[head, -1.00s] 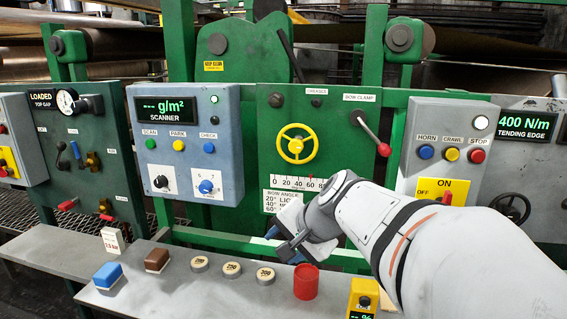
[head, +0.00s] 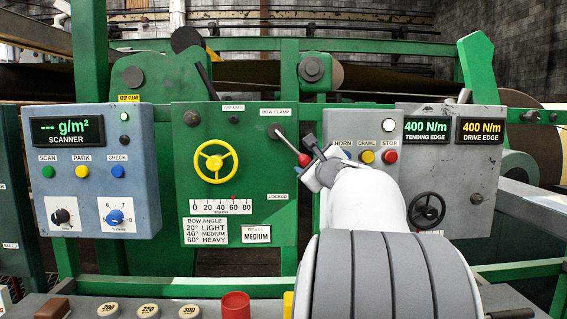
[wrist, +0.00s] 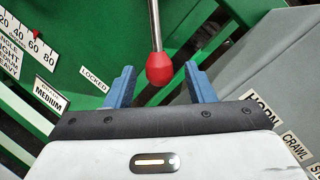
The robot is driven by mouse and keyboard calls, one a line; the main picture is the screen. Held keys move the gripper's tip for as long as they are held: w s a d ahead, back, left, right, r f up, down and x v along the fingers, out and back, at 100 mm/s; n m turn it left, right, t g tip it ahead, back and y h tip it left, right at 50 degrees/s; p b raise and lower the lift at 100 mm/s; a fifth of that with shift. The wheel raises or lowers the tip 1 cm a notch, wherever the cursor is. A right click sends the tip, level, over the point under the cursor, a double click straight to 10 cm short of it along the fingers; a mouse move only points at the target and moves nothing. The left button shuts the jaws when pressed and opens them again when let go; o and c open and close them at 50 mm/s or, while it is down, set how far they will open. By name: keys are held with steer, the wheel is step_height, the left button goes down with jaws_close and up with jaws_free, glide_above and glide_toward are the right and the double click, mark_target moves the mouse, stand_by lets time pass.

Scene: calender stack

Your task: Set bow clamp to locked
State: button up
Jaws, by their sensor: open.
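The bow clamp is a metal lever (head: 286,141) with a red ball knob (head: 304,160), under the BOW CLAMP label on the green panel (head: 185,150). It slants down to the right from its pivot. A LOCKED label (head: 278,196) sits lower on the panel, below the pivot. My gripper (head: 313,150) is at the knob in the head view. In the wrist view the open blue fingers (wrist: 161,86) stand on either side of the red knob (wrist: 160,69), with gaps on both sides. I cannot tell how deep the knob sits between them.
A yellow handwheel (head: 215,161) is left on the same panel. A grey box with HORN, CRAWL and STOP buttons (head: 389,157) is close to the right, partly behind my arm. A red cup (head: 235,304) stands on the shelf below.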

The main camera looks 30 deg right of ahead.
mark_target(308, 162)
steer(key=shift+x, duration=1.65)
steer(key=shift+c, duration=0.2)
jaws_close()
steer(key=shift+d, duration=0.15)
steer(key=shift+f, duration=0.15)
